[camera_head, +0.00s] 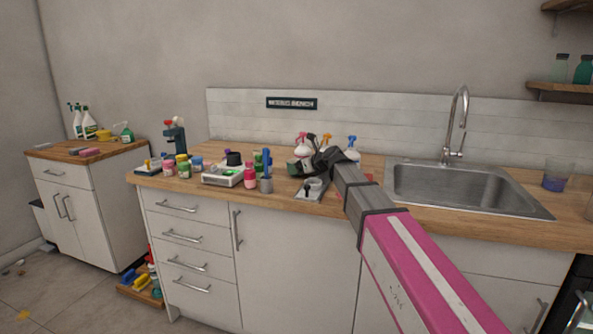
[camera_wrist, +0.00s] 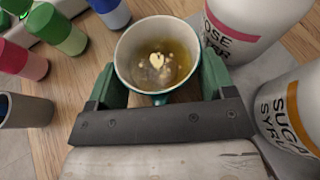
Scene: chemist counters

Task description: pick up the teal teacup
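The teal teacup (camera_wrist: 157,54) has a pale inside and a teal rim, and holds a brownish liquid with a cream-coloured heart shape on it. It sits upright between the two green fingers of my gripper (camera_wrist: 163,85) in the wrist view. The fingers are wide apart, one on each side of the cup, close to its wall. I see no clear grip on it, and its lower part is hidden. In the head view my gripper (camera_head: 308,165) is low over the wooden counter, and the cup is mostly hidden there.
White bottles stand close on the right, one reading "ROSE" (camera_wrist: 245,25) and one "SUGAR SYRUP" (camera_wrist: 295,110). Red (camera_wrist: 22,58) and green (camera_wrist: 58,28) bottles and a grey cup (camera_wrist: 25,110) are close on the left. A sink (camera_head: 460,188) lies to the right.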

